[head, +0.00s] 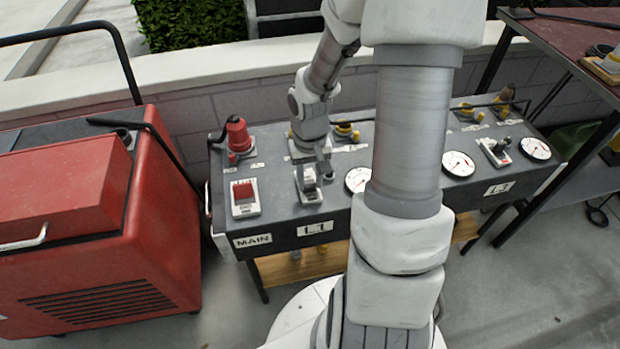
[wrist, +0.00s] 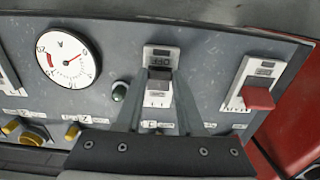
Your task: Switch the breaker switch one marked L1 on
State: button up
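The L1 breaker switch (head: 307,192) is a small white unit with a dark lever, on the grey panel above the plate marked L1 (head: 315,228). In the wrist view the L1 breaker switch (wrist: 158,98) is in the middle, its dark lever near its top end. My gripper (head: 312,168) is over this switch, pointing down. In the wrist view my gripper (wrist: 160,76) is open, with one finger on each side of the lever. I cannot tell whether the fingers touch it.
The red MAIN switch (head: 243,192) is just left of L1; in the wrist view it (wrist: 258,96) is at right. A dial gauge (head: 358,180) and a small dark green knob (wrist: 119,92) are on L1's other side. A red machine (head: 90,220) stands left of the panel.

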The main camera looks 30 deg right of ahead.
grip_shut()
